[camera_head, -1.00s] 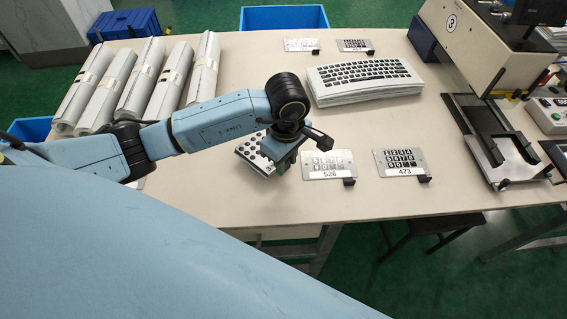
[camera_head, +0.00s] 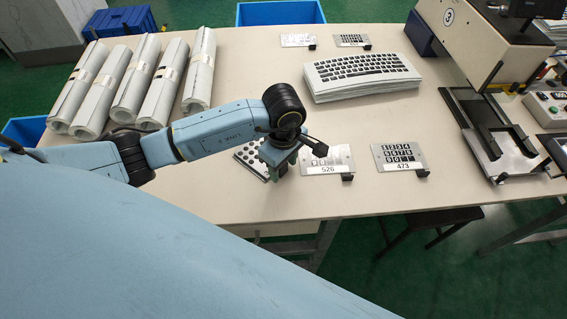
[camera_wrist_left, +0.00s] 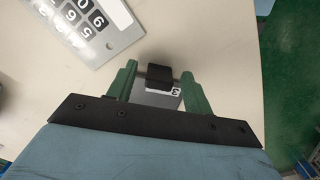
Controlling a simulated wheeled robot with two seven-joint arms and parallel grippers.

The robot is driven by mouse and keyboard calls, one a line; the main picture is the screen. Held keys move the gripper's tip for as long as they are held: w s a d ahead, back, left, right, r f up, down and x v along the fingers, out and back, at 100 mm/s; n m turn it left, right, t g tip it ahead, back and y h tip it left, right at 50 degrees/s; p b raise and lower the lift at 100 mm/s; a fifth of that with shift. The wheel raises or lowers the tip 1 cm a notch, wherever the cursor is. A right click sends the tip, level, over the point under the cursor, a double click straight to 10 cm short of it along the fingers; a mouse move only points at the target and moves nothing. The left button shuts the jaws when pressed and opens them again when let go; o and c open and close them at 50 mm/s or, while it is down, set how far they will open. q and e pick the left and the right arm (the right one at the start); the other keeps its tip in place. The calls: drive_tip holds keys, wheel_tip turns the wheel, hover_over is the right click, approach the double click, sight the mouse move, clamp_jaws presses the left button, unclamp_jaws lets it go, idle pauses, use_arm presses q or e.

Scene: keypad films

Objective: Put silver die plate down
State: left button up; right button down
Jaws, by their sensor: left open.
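The silver die plate (camera_head: 250,158) with round black dots lies at the table's front, just left of my left gripper (camera_head: 281,171). It looks flat on the table, partly hidden by my wrist. In the left wrist view my green fingers (camera_wrist_left: 159,72) are open, with a gap on each side of a black tab (camera_wrist_left: 159,76). A bit of grey plate (camera_wrist_left: 155,98) with a label ending in 3 shows below the tab. Plate 526 (camera_head: 340,158) lies right of the gripper, and plate 473 (camera_head: 400,157) lies farther right. My right gripper is out of view.
Rolled films (camera_head: 163,80) lie at the left. A keyboard-print stack (camera_head: 362,76) sits behind the plates. Two more plates (camera_head: 298,40) (camera_head: 352,40) lie at the back edge. A press (camera_head: 490,130) stands at the right. Bare table lies between the rolls and the stack.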

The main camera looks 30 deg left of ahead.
use_arm(q)
wheel_tip(320, 180, up, 12)
drive_tip(key=shift+r+p, duration=0.15)
drive_tip(key=shift+p, duration=0.3)
idle(1.5)
